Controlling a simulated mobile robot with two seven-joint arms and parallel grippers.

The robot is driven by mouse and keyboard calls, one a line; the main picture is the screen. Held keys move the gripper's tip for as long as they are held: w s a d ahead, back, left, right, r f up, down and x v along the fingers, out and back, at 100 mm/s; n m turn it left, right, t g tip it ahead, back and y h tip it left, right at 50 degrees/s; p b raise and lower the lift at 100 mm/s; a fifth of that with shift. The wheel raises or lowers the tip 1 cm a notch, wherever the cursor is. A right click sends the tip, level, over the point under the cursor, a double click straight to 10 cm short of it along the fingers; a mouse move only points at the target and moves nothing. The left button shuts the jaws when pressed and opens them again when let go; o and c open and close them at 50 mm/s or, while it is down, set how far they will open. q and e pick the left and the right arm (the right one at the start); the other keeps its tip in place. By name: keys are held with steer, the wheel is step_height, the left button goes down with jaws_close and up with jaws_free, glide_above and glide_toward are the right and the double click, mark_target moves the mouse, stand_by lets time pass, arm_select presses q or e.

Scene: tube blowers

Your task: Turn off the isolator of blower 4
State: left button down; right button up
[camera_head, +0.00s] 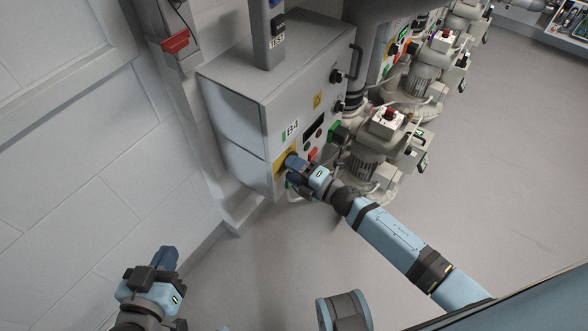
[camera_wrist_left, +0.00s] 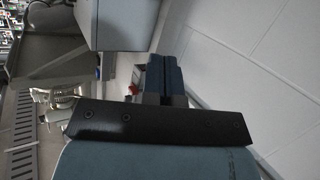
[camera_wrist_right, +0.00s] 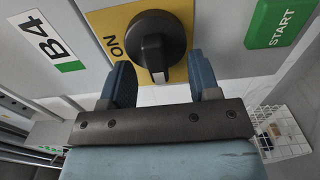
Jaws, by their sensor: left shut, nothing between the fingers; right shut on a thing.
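The grey control box labelled B4 (camera_head: 292,127) stands at the centre of the head view. Its isolator is a round black knob (camera_wrist_right: 160,42) on a yellow plate (camera_wrist_right: 105,22), with ON printed beside the knob. The plate also shows in the head view (camera_head: 280,165), partly behind my right gripper (camera_head: 291,161). In the right wrist view the fingers of my right gripper (camera_wrist_right: 162,82) stand apart on both sides of the knob, closed on it. My left gripper (camera_head: 165,257) is shut and empty, low at the left, away from the box; its fingers show in the left wrist view (camera_wrist_left: 163,75).
A green START button (camera_wrist_right: 280,22) is beside the isolator in the right wrist view. Blower motors (camera_head: 375,137) stand right of the box. A wall (camera_head: 75,150) runs along the left. The grey floor (camera_head: 500,140) at the right is clear.

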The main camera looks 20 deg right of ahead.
steer(key=shift+d, duration=0.1)
steer(key=o, duration=0.9)
arm_select(q)
steer(key=shift+f, duration=0.1)
steer(key=f, duration=0.1)
steer(key=s+a+f+g+p, duration=0.1)
steer(key=f+y, duration=0.1)
steer(key=shift+s+a+g+p, duration=0.2)
steer(key=shift+a+g+p, duration=0.05)
steer(key=shift+g+p, duration=0.15)
arm_select(e)
steer(key=v, duration=1.3)
steer(key=shift+s+d, duration=0.25)
steer(key=shift+s, duration=0.05)
